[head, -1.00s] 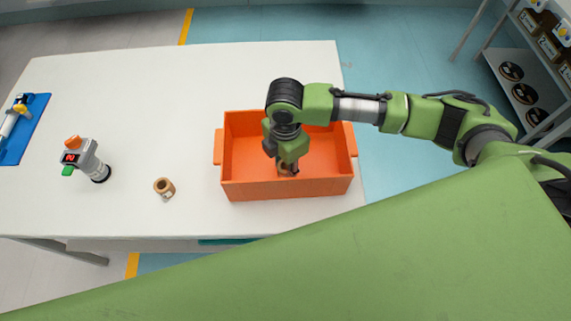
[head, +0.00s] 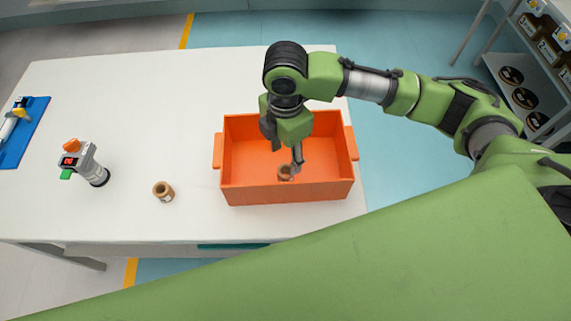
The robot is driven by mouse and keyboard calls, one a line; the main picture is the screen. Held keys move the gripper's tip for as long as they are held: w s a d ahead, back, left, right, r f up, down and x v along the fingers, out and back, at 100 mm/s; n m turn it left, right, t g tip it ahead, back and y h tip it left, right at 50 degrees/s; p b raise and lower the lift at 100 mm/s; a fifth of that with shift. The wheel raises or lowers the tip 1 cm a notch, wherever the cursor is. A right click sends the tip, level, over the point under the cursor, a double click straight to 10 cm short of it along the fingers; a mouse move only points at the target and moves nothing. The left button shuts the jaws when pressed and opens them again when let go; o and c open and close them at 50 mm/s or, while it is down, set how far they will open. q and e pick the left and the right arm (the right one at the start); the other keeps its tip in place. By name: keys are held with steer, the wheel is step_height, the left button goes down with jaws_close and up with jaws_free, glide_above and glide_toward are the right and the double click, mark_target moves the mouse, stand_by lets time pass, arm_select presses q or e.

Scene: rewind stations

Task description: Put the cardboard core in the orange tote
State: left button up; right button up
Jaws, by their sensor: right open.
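The orange tote (head: 287,191) stands on the white table towards its right end. A small brown cardboard core (head: 285,172) is inside it, on the tote floor near the front wall. My right gripper (head: 286,157) is above the tote, pointing down, its fingers apart. One finger shows just above and beside the core in the tote, and the core is not held. A second brown core (head: 163,191) stands on the table left of the tote, with a pale label on its side. My left gripper is not in view.
The white table (head: 150,110) has wide free room at its back and middle. A handheld device with a red display (head: 84,163) stands left of the second core. A blue mat (head: 22,130) with a tool lies at the far left. A shelf rack (head: 530,80) stands at right.

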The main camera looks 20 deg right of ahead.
steer(key=shift+r, duration=2.05)
steer(key=shift+s+f, duration=0.1)
